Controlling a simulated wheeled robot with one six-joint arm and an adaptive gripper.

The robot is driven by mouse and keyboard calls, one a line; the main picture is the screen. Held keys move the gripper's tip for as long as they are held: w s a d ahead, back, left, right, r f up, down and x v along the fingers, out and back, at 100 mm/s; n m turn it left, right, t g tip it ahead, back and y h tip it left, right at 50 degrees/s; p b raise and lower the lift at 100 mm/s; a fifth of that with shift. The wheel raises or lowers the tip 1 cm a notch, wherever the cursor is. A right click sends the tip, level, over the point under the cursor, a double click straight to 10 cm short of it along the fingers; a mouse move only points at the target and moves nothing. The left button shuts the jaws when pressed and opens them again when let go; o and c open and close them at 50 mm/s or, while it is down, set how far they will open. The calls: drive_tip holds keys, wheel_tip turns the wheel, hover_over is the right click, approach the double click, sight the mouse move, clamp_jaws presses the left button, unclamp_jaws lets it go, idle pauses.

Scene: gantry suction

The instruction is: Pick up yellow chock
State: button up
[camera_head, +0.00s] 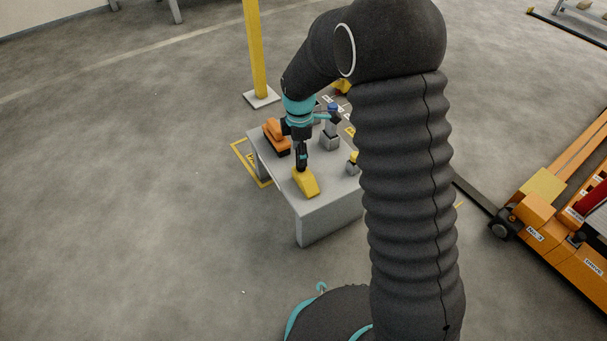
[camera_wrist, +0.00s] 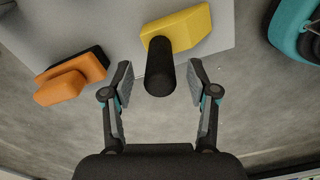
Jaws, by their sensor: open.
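The yellow chock (camera_head: 307,184) lies near the front edge of the grey table (camera_head: 320,217) in the head view. In the wrist view the yellow chock (camera_wrist: 187,27) has a black cylindrical handle (camera_wrist: 159,68) pointing toward my gripper. My gripper (camera_wrist: 161,82) is open, with one finger on each side of the handle and a visible gap to each. In the head view my gripper (camera_head: 302,158) hangs just above the chock. Whether it touches the handle cannot be told.
An orange and black object (camera_head: 276,137) lies on the table, also in the wrist view (camera_wrist: 70,78). A small grey block (camera_head: 329,138) and another small item (camera_head: 353,162) stand to the right. A yellow post (camera_head: 255,50) rises behind. An orange vehicle (camera_head: 555,215) is at the right.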

clamp_jaws()
drive_tip(key=shift+r, duration=0.1)
